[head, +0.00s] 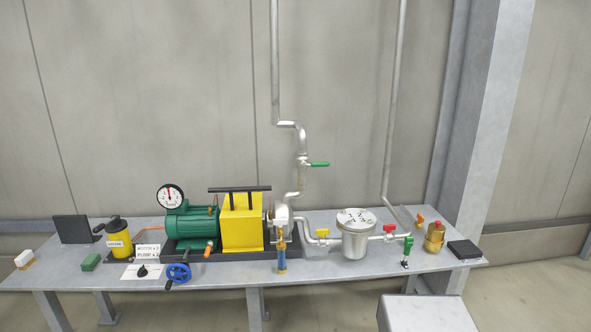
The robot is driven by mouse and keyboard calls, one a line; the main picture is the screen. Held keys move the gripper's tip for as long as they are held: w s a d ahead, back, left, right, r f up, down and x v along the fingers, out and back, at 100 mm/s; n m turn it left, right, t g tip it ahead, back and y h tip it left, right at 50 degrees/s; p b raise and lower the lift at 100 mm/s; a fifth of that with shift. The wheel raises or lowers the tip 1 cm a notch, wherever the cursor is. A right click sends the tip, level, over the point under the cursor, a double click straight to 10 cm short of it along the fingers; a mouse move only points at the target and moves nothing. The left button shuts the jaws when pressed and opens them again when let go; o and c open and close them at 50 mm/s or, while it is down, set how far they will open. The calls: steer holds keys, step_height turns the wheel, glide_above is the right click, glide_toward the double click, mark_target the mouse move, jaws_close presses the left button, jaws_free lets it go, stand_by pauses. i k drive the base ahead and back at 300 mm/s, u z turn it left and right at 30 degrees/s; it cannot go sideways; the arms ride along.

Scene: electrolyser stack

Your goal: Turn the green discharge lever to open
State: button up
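A green lever (319,164) sits on a valve in the grey riser pipe (302,178) above the pump (282,217). The lever points right, about level, crosswise to the upright pipe. Nothing touches it. My gripper is not in this view, so its state and its place relative to the lever do not show.
The yellow guard (240,224) with a dark bar handle and the green motor (192,225) stand left of the riser. The grey bench (325,277) has clear front strips.

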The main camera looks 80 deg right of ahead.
mark_target(303, 164)
steer(key=u, duration=0.6)
steer(key=k, duration=2.8)
steer(key=z, duration=0.35)
